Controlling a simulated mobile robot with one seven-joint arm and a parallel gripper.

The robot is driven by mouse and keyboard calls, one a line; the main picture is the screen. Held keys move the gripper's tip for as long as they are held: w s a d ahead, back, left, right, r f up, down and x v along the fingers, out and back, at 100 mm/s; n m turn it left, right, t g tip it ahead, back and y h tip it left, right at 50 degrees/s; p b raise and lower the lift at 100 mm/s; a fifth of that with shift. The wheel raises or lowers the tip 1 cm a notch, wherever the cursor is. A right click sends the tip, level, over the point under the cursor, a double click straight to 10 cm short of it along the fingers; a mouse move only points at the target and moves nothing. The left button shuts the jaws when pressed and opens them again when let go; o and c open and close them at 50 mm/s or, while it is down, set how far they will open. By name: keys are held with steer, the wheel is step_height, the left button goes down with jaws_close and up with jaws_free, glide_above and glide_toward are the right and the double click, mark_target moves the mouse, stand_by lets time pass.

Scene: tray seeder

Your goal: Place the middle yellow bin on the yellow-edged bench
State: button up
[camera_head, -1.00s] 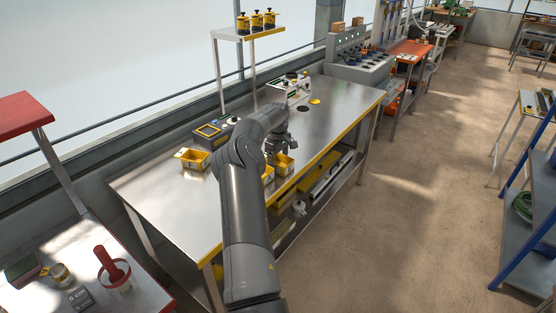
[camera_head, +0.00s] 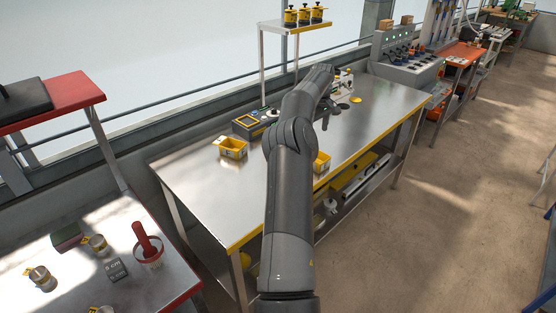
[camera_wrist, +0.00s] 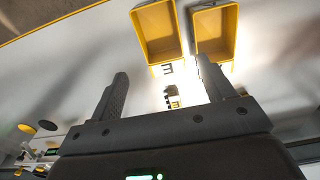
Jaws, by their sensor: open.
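The yellow-edged bench (camera_head: 200,185) has a steel top. One yellow bin (camera_head: 232,142) stands on its left part. Another yellow bin (camera_head: 322,158) shows partly beside my arm, near the front edge; my arm hides part of the bench. In the wrist view two empty yellow bins, a left one (camera_wrist: 157,32) and a right one (camera_wrist: 216,35), stand side by side beyond my fingertips. I cannot tell which is the middle bin. My gripper (camera_wrist: 162,70) is open, with nothing held between its fingers. The head view mostly hides it behind my arm.
A device with a yellow-framed panel (camera_head: 248,124) stands at the bench's back. A raised shelf (camera_head: 290,27) holds three yellow-and-black containers. A red-edged table (camera_head: 120,225) with small containers is at lower left. The bench's right part is mostly clear.

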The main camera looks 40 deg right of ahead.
steer(key=w+a+r+m+t, duration=0.2)
steer(key=a+r, duration=1.1)
steer(key=a, duration=0.1)
steer(key=s+a+r+t, duration=0.1)
steer(key=a+r, duration=0.2)
steer(key=a, duration=0.6)
steer(key=s+a+r, duration=0.1)
steer(key=a+r, duration=0.3)
steer(key=a, duration=0.5)
steer(key=s+a+t, duration=0.1)
steer(key=s+a, duration=0.4)
steer(key=a, duration=0.5)
steer(key=s+a, duration=0.5)
steer(key=a, duration=0.5)
steer(key=s+a+f+n+t, duration=0.1)
steer(key=s+a+f+n, duration=0.1)
steer(key=s+a+f, duration=0.4)
steer(key=s+a, duration=0.4)
steer(key=s, duration=0.2)
steer(key=shift+a+f+t, duration=0.25)
steer(key=shift+f+t, duration=0.05)
steer(key=shift+f, duration=0.1)
